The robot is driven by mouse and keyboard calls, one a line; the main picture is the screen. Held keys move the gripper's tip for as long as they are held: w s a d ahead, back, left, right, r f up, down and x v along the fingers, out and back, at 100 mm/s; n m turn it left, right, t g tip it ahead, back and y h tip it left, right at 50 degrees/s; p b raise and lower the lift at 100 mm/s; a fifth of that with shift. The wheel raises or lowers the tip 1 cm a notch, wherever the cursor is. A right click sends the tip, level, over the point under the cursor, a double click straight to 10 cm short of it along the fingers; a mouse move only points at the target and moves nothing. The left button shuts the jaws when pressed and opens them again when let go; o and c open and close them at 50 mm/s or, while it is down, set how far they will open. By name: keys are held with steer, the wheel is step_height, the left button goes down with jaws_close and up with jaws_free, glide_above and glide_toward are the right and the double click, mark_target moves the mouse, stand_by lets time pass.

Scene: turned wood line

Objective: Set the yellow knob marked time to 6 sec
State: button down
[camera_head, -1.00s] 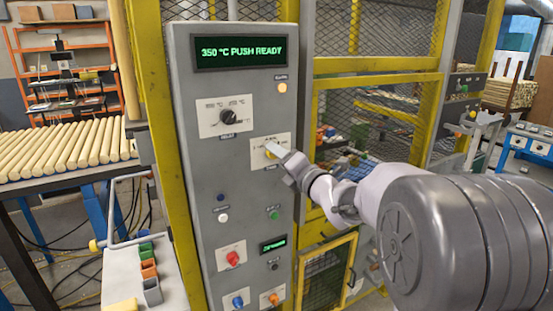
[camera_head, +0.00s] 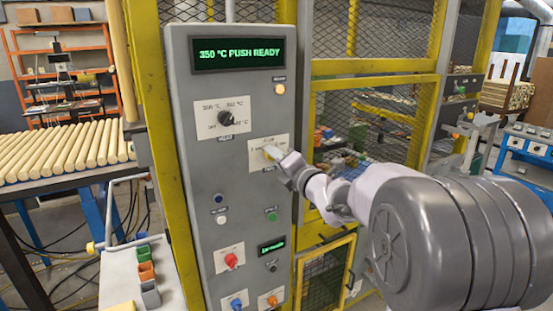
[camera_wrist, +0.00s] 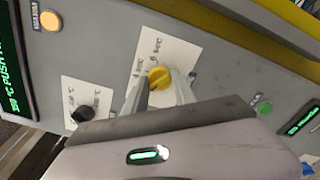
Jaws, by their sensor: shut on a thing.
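The yellow knob (camera_wrist: 158,77) sits on a white label plate (camera_wrist: 178,52) with small "sec" marks around it. My gripper (camera_wrist: 160,88) is shut on the knob, one finger on each side, in the wrist view. In the head view my gripper (camera_head: 275,154) reaches the same plate (camera_head: 256,146) from the right, and the fingers hide most of the knob. The print is too small and tilted to tell surely which mark the knob points at.
A black knob (camera_head: 227,118) is above on the grey panel (camera_head: 200,180), also seen in the wrist view (camera_wrist: 82,113). The display (camera_head: 238,54) reads 350 °C PUSH READY. A lit orange lamp (camera_head: 280,89), buttons and a red knob (camera_head: 231,260) surround it. Yellow mesh fencing (camera_head: 375,66) stands right.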

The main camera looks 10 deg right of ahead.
steer(key=m+p, duration=0.2)
steer(key=m, duration=2.1)
steer(key=shift+m, duration=0.4)
stand_by(0.4)
steer(key=c, duration=1)
jaws_free()
